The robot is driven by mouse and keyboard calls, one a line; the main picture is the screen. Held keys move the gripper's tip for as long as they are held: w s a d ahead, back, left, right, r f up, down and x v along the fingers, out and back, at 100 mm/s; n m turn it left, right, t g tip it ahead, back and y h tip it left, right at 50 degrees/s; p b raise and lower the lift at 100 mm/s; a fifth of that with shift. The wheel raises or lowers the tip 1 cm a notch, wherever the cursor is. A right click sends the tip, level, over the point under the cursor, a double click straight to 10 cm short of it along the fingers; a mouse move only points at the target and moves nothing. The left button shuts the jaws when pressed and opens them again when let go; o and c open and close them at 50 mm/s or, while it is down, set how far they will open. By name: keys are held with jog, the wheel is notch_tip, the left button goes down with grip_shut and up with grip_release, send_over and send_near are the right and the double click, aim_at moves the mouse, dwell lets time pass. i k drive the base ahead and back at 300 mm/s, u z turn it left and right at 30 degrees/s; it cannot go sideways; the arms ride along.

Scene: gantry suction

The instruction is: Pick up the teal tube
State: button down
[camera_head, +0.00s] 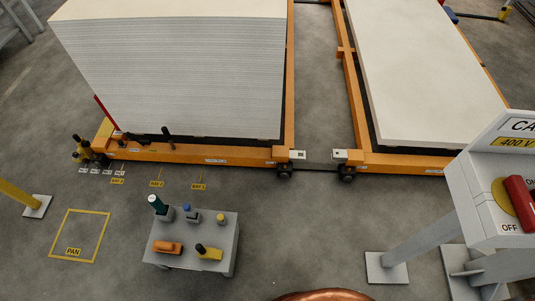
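The teal tube (156,202) stands tilted a little at the back left of a small grey table (190,253) in the head view. Its lower end meets a dark grey block-like holder (166,214); how deep it sits there is too small to tell. Its upper part is clear of other things. My gripper is not in view.
The small table also bears a blue-topped grey item (192,216), a small yellow-topped piece (220,219), an orange item (167,247) and a yellow item with a black part (208,252). Behind are orange frames with white stacks (190,80). A switch box (490,190) stands right.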

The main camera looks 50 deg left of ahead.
aim_at(155, 201)
jog(key=u, duration=3.2)
jog(key=k, duration=0.5)
jog(key=z, duration=0.65)
jog(key=i, duration=0.9)
jog(key=z, duration=1.25)
jog(key=i, duration=1.25)
jog(key=z, duration=0.8)
